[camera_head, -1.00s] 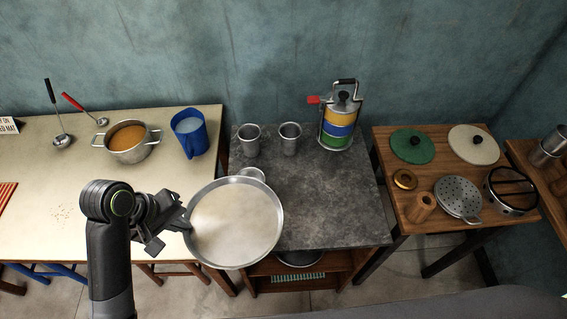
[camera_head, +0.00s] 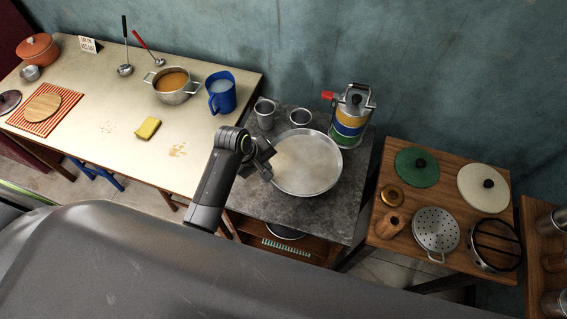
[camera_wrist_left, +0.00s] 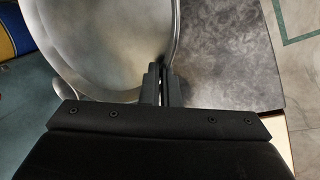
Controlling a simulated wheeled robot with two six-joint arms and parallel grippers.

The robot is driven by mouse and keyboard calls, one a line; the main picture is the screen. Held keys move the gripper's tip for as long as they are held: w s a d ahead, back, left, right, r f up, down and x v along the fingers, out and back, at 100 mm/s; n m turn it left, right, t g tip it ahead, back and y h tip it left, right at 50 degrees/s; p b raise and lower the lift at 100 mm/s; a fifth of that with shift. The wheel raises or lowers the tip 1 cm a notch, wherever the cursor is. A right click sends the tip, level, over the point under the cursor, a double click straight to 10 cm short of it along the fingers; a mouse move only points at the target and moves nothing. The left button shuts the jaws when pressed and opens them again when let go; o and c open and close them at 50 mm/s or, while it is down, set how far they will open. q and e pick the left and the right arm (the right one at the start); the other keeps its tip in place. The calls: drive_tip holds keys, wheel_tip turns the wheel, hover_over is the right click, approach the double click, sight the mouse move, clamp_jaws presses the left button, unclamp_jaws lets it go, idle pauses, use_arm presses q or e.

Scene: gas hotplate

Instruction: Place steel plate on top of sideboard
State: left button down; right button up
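The steel plate (camera_head: 308,165) is a round, shallow metal dish with a raised rim. In the head view it is over the grey stone top of the sideboard (camera_head: 285,207). My left gripper (camera_head: 268,163) is shut on the plate's left rim. In the left wrist view the gripper fingers (camera_wrist_left: 159,84) pinch the rim of the plate (camera_wrist_left: 110,45), with the stone top (camera_wrist_left: 225,60) beyond it. I cannot tell whether the plate touches the top or hangs just above it. My right gripper is not in view.
Two steel cups (camera_head: 265,113) (camera_head: 300,117) and a tiffin carrier (camera_head: 350,115) stand behind the plate on the sideboard. A table on the left holds a blue jug (camera_head: 221,92), a pot (camera_head: 173,86) and a sponge (camera_head: 148,128). A wooden table (camera_head: 405,225) with lids stands right.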

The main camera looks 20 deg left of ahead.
sight(271, 183)
use_arm(q)
wheel_tip(271, 183, down, 4)
drive_tip(key=shift+d+r, duration=0.1)
drive_tip(key=shift+d, duration=0.05)
drive_tip(key=shift+f, duration=2.3)
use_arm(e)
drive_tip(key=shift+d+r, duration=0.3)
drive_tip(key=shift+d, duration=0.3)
use_arm(q)
drive_tip(key=c, duration=1.7)
unclamp_jaws()
drive_tip(key=shift+f, duration=0.1)
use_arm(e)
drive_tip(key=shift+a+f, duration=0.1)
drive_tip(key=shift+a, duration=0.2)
use_arm(q)
drive_tip(key=shift+s, duration=0.1)
